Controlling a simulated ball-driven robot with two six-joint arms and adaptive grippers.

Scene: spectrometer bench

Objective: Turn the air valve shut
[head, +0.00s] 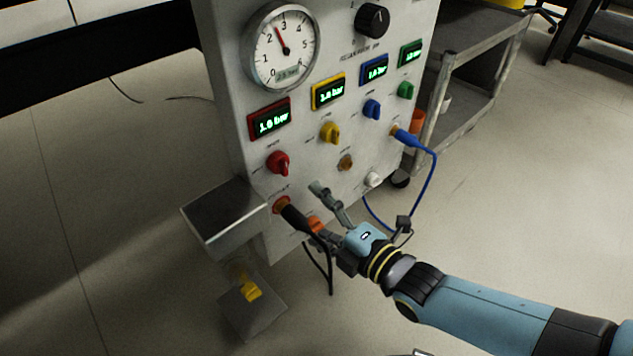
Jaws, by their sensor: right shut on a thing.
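The grey panel (240,60) carries red (278,162), yellow (329,132), blue (372,109) and green (406,90) knobs, each below a lit display. The labels are too small to read, so I cannot tell which one is the air valve. My right gripper (316,208) is at the panel's lower part, below the red and yellow knobs. Its fingers stand apart around a small orange part (314,223), which they partly hide; I take it to be what they hold. My left gripper is not in view.
A black plug (293,215) sits in an orange socket beside the gripper, its cable hanging down. A blue cable (433,175) loops on the right. A round gauge (283,45) and black dial (372,20) are above. A metal box (225,215) juts out at lower left.

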